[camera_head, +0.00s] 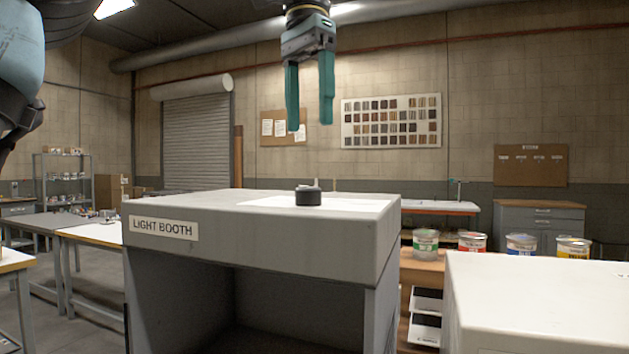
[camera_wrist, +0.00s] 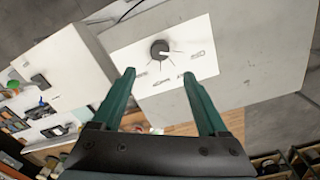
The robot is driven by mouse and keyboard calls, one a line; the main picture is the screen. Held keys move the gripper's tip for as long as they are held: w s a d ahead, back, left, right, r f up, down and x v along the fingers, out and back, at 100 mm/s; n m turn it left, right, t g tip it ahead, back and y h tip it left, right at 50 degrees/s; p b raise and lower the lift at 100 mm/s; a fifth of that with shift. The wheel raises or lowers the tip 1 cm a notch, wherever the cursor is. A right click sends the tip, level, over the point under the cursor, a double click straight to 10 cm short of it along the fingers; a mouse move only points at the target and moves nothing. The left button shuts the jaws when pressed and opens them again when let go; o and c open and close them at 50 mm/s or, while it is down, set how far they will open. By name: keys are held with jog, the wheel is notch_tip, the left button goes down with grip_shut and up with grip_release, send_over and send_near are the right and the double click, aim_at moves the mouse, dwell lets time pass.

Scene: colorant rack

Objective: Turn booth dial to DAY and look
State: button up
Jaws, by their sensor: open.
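The light booth (camera_head: 255,241) is a grey box with an open front and a "LIGHT BOOTH" label. Its black round dial (camera_head: 308,196) sits on a white plate on the booth's top. In the wrist view the dial (camera_wrist: 160,49) has a pale pointer mark and thin tick lines around it, with small labels too blurred to read. The pointer points right in that view. My gripper (camera_head: 309,127) hangs above the booth top, fingers down, apart from the dial. Its teal fingers (camera_wrist: 163,82) are open and empty. The booth's inside is dark and mostly hidden.
A white-topped box (camera_head: 545,290) stands at the front right. A work table (camera_head: 92,234) is at the left. The air around my gripper is clear.

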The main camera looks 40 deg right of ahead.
aim_at(305, 195)
notch_tip(305, 195, down, 10)
jog(key=shift+s+f+b, duration=0.15)
jog(key=shift+b, duration=0.55)
grip_shut()
